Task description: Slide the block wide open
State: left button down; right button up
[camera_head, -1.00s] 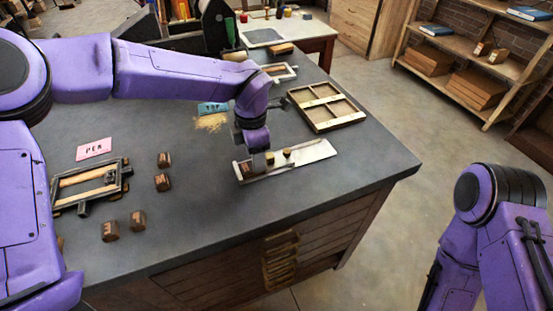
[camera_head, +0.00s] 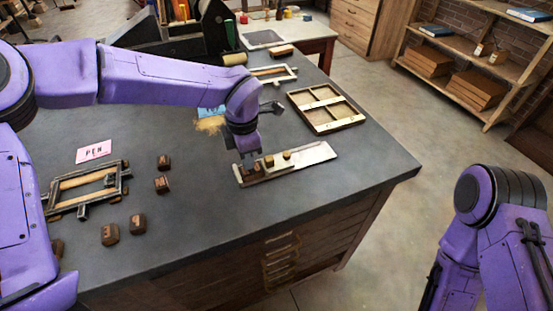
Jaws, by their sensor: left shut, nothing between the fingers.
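A pale metal tray (camera_head: 316,154) lies near the table's right front edge, with a low rim. A small brown block with a tan face (camera_head: 268,160) and a similar one (camera_head: 287,155) stand on it, with dark brown pieces (camera_head: 256,168) at its left part. My left gripper (camera_head: 248,157) points down at the tray's left end, shut and empty, left of the tan-faced blocks. Whether its fingertips touch the tray or a piece cannot be told. My right arm is at the right edge; its gripper does not show.
A wooden compartment tray (camera_head: 326,108) lies behind the metal tray. A framed device (camera_head: 88,187), a pink card (camera_head: 93,151) and several dark blocks (camera_head: 138,223) are at left. A blue card (camera_head: 211,111) lies behind my gripper.

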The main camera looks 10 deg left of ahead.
aim_at(237, 172)
pick_arm(q)
jog(key=shift+s+a+r+p, duration=0.1)
jog(key=shift+s+a+p, duration=0.15)
jog(key=shift+s+a, duration=0.3)
jog(key=shift+s+a+p, duration=0.2)
jog(key=shift+s+a, duration=0.1)
jog(key=shift+a, duration=0.4)
jog(key=shift+s+a+p, duration=0.4)
jog(key=shift+s+a, duration=0.1)
jog(key=shift+a, duration=0.25)
jog(key=shift+s+a+p, duration=0.35)
jog(key=shift+s+a, duration=0.15)
jog(key=shift+a, duration=0.25)
jog(key=shift+s+a+p, duration=0.4)
jog(key=shift+s+a, duration=0.1)
jog(key=shift+a, duration=0.25)
jog(key=c, duration=0.9)
grip_release()
notch_tip(237, 172, up, 7)
jog(key=p, duration=0.7)
jog(key=shift+p, duration=0.35)
